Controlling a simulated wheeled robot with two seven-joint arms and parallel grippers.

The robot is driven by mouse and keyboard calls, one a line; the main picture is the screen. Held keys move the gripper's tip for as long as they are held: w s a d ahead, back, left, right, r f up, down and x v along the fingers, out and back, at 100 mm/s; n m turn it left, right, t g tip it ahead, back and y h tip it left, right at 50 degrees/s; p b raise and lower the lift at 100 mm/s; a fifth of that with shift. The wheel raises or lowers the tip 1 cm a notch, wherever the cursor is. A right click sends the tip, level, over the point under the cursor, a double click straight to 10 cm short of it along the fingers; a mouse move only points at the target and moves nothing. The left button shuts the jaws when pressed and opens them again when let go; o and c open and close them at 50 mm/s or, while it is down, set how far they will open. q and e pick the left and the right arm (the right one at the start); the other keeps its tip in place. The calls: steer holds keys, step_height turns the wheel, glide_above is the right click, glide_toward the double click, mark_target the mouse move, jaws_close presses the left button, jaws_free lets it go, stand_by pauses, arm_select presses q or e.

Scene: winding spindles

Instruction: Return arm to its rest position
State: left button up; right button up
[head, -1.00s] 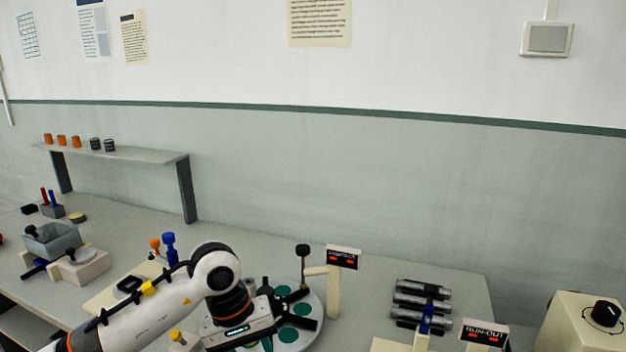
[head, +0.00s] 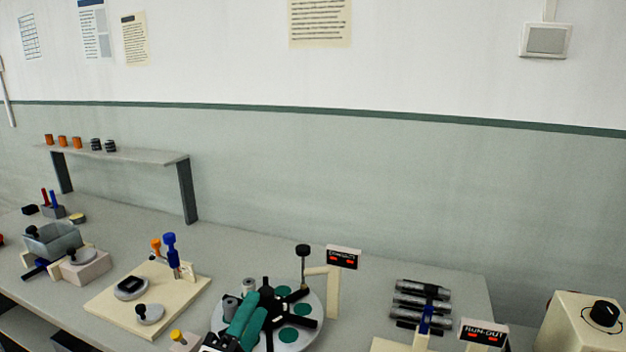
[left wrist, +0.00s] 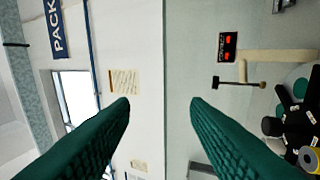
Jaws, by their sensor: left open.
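My left gripper (head: 249,321) is at the bottom of the head view, in front of the round grey turntable (head: 314,313) with green pads and a black spider. Its two green fingers point upward and are parted. In the left wrist view the fingers (left wrist: 160,106) are spread wide, with nothing between them, and face the wall. The turntable's black spider (left wrist: 285,128) shows at the right of that view, apart from the fingers. Most of my left arm is out of the head view. My right gripper is not in view.
A cream board (head: 187,287) with knobs and a blue-topped peg lies left of the gripper. A post (head: 333,291) with a small display stands behind the turntable. Dark cylinders (head: 420,300) lie at the right. A shelf (head: 120,153) stands at the back left.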

arm_select(q)
steer(key=s+a+f+n+g+y, duration=0.3)
steer(key=a+f+n+g+y, duration=0.15)
steer(key=f+n, duration=0.3)
steer(key=s+a+f+n+g+y, duration=0.3)
steer(key=a+f+n, duration=0.25)
steer(key=f, duration=0.35)
steer(key=s+a+f+n+g, duration=0.1)
steer(key=s+f+n+g, duration=0.4)
steer(key=s, duration=0.4)
steer(key=s+f+n+g, duration=0.2)
steer(key=s+f+g, duration=0.4)
steer(key=s, duration=0.4)
steer(key=s+f+x, duration=0.1)
steer(key=s+x, duration=0.2)
steer(key=x, duration=1)
steer(key=s+d+x, duration=0.1)
steer(key=s+x, duration=0.2)
steer(key=x, duration=1)
steer(key=s+a+f+g, duration=0.1)
steer(key=s+a+f, duration=0.2)
steer(key=s+f, duration=1.2)
steer(key=shift+s+f, duration=0.4)
steer(key=shift+s, duration=0.25)
steer(key=shift+a, duration=0.1)
steer(key=shift+c, duration=0.4)
